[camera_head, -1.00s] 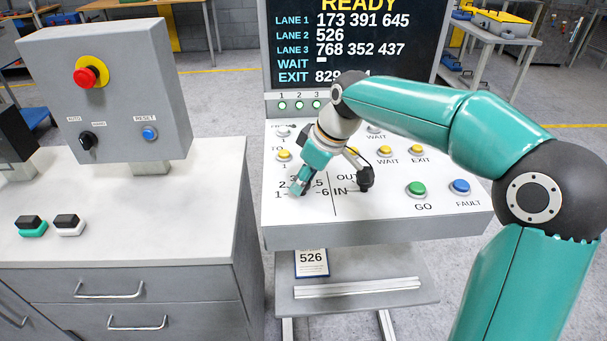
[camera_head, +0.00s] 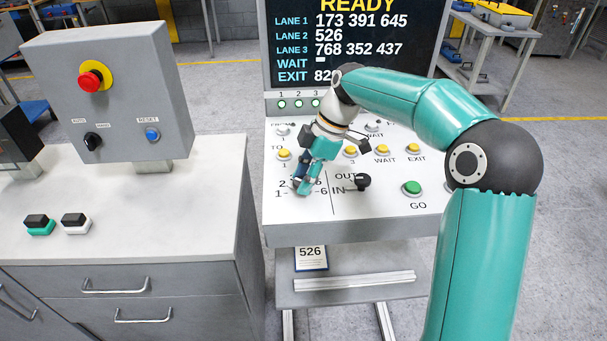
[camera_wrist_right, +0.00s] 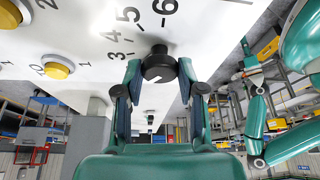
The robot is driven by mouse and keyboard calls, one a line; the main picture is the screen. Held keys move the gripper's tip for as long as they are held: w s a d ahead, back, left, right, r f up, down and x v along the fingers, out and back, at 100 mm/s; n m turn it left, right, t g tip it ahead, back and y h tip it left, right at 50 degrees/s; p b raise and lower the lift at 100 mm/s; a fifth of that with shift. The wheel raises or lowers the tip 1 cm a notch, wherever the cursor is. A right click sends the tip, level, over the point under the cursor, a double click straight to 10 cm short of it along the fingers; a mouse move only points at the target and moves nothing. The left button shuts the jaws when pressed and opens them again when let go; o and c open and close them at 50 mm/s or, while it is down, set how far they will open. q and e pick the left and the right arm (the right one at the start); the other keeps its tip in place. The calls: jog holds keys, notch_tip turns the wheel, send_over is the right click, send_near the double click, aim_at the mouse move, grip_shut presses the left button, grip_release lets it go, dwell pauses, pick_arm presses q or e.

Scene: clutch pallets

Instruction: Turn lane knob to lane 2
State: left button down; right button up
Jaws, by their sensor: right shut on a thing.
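The lane knob (camera_wrist_right: 160,65) is a round black knob with a small white mark, set among printed numbers on the sloped white panel (camera_head: 420,228). In the wrist view it sits between the two fingers of my right gripper (camera_wrist_right: 160,82). My right gripper (camera_head: 300,187) is shut on it, reaching down to the panel's left part. In the head view the gripper mostly hides the knob and some of its numbers; 2, 1 and 6 still show. I cannot tell which number the mark points to. My left gripper does not show.
A black IN/OUT lever (camera_head: 362,182) stands just right of the gripper. Yellow buttons (camera_head: 382,149) and a green GO button (camera_head: 412,188) are on the panel. The screen (camera_head: 350,45) lists lane 2 as 526. A grey box with a red button (camera_head: 90,80) stands left.

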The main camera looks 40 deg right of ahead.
dwell(0.5)
jog(key=o, duration=1.1)
jog(key=shift+w, duration=0.1)
jog(key=shift+r, duration=0.1)
jog(key=v, duration=1.1)
jog(key=shift+d+r, duration=0.2)
jog(key=shift+r, duration=0.15)
